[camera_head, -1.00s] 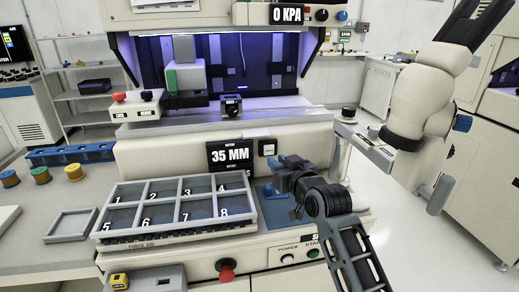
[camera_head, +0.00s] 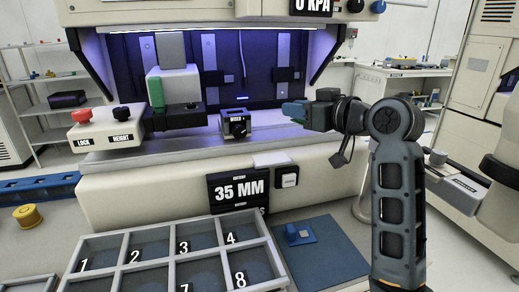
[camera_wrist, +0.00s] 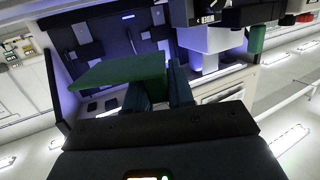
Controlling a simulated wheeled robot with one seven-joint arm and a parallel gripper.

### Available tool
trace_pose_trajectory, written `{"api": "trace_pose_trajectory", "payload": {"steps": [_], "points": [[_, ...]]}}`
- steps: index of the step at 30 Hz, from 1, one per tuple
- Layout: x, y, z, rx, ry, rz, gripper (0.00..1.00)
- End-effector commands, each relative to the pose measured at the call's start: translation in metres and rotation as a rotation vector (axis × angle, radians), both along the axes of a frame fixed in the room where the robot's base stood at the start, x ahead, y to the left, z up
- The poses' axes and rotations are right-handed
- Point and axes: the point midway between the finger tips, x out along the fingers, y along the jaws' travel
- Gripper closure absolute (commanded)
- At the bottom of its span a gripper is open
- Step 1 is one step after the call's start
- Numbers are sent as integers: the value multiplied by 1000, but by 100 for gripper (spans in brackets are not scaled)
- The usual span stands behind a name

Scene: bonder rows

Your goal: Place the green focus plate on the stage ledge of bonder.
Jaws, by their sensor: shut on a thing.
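The green focus plate (camera_wrist: 120,72) is a flat green slab in the wrist view, held at its edge in my gripper (camera_wrist: 160,88). In the head view my gripper (camera_head: 300,113) is raised in front of the right part of the bonder's bay, and the plate cannot be made out there. The bonder (camera_head: 130,196) is a cream machine with a purple-lit bay. A pale ledge (camera_head: 185,146) runs along the bay's front, to the left of my gripper. Whether the plate is above or in front of the ledge is unclear.
A black block (camera_head: 235,124) stands on the ledge left of my gripper. A bonder head with a green cylinder (camera_head: 156,92) hangs farther left. Below are a numbered tray (camera_head: 215,262) and a blue mat (camera_head: 325,258) with a small blue block (camera_head: 297,234).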

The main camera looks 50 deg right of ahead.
Motion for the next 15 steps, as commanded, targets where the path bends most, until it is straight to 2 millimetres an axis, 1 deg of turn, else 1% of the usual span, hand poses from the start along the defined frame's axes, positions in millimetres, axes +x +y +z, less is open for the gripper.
{"api": "trace_pose_trajectory", "payload": {"steps": [1, 9, 12, 15], "points": [[9, 9, -8, 4, 4, 6, 100], [48, 44, -39, 1, 3, 3, 100], [58, 52, -47, 2, 2, 1, 100], [63, 56, -50, 0, 0, 1, 100]]}}
